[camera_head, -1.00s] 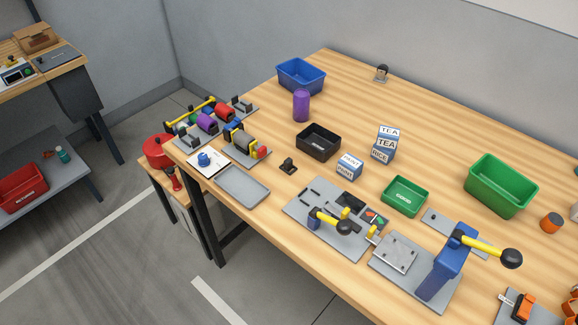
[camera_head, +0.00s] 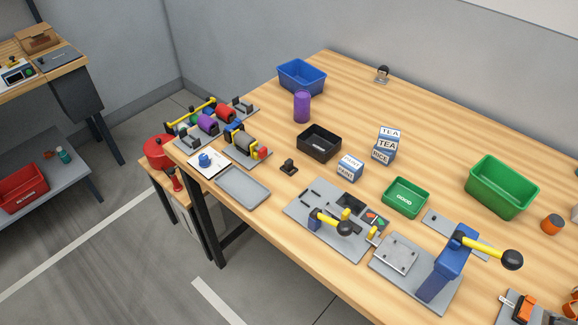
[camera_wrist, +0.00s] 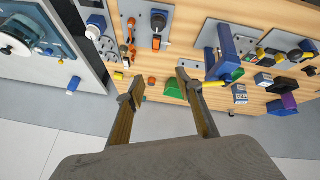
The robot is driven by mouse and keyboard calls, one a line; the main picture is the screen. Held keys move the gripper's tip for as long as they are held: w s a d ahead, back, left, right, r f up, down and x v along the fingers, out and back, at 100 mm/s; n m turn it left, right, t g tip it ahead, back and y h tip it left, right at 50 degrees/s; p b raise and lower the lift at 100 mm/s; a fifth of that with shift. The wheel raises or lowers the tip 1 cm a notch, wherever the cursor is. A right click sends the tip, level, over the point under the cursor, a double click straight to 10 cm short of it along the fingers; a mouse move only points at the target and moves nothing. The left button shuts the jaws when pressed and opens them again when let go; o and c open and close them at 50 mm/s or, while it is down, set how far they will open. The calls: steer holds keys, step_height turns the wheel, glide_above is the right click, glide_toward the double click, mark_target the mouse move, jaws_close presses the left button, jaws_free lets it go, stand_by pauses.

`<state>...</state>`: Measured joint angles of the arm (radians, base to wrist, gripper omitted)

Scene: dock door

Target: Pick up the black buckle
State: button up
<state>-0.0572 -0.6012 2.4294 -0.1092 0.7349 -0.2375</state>
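A small black object, which looks like the black buckle (camera_head: 289,167), sits on the wooden table in the head view. It lies in front of the black bin and behind the grey tray, with bare wood around it. My gripper (camera_wrist: 156,88) shows only in the wrist view. Its two fingers are spread wide apart with nothing between them, high above the table. My gripper is far from touching anything on the table.
Near the buckle are a black bin (camera_head: 319,150), a grey tray (camera_head: 243,187), blue-white boxes (camera_head: 349,168) and a fixture plate (camera_head: 310,220) with a yellow-handled clamp. A purple cylinder (camera_head: 302,107), blue bin (camera_head: 302,86) and green bins (camera_head: 500,197) stand farther off.

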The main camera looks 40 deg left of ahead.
steer(key=w+a+r+n+t, duration=0.1)
steer(key=w+a+n, duration=0.25)
steer(key=w, duration=0.25)
steer(key=w+a+n+t+y, duration=0.1)
steer(key=w+a+n, duration=0.1)
steer(key=w+n, duration=0.4)
steer(key=w+a+r+n+t, duration=0.1)
steer(key=w+a+n, duration=0.25)
steer(key=w, duration=0.35)
steer(key=w+a+f+n+y, duration=0.2)
steer(key=w+a+n, duration=0.3)
steer(key=a+n, duration=0.25)
steer(key=w+a+f+n+y, duration=0.25)
steer(key=w+a+n, duration=0.3)
steer(key=a, duration=0.35)
steer(key=n+g+y, duration=0.9)
steer(key=n, duration=1.5)
glide_toward(289, 165)
steer(key=a, duration=0.1)
steer(key=w+a+f, duration=0.1)
steer(key=a, duration=0.1)
steer(key=shift+w+h, duration=0.15)
steer(key=shift+h, duration=0.1)
